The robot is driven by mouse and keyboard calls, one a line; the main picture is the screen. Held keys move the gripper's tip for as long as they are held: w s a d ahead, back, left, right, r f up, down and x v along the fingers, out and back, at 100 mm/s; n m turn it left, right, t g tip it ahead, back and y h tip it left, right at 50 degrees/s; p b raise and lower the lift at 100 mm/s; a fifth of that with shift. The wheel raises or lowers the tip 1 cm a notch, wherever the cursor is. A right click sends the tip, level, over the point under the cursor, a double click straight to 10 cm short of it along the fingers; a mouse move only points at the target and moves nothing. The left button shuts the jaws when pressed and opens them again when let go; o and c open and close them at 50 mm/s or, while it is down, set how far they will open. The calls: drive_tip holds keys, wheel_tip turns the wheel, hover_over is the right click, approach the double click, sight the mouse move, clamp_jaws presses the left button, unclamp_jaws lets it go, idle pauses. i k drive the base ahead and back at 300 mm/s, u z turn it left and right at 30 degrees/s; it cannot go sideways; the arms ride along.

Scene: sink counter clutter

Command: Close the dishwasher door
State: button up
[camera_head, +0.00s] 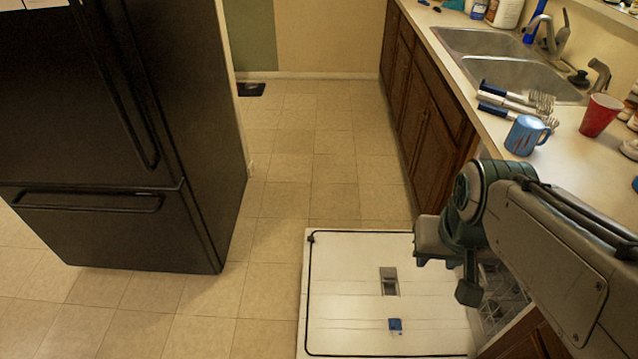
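The dishwasher door (345,290) lies folded down flat, its white inner face up, at the bottom middle of the head view. A detergent compartment (389,281) and a small blue piece (395,325) show on that face. Part of the dishwasher rack (502,300) shows to the right, behind my arm. My gripper (443,276) appears over the right part of the door, and its height above the door is unclear. Its fingers appear spread apart, with nothing seen between them.
A black refrigerator (110,130) stands at the left. Wooden cabinets (430,110) carry the counter at the right, with a double sink (510,70), a blue mug (526,135), a red cup (600,115) and forks (540,101). The tiled floor (310,150) between is clear.

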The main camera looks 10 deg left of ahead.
sight(346, 306)
drive_tip(key=z, duration=0.05)
drive_tip(key=k, duration=1.1)
drive_tip(key=u, duration=1.05)
drive_tip(key=i, duration=1.5)
drive_tip(key=z, duration=0.85)
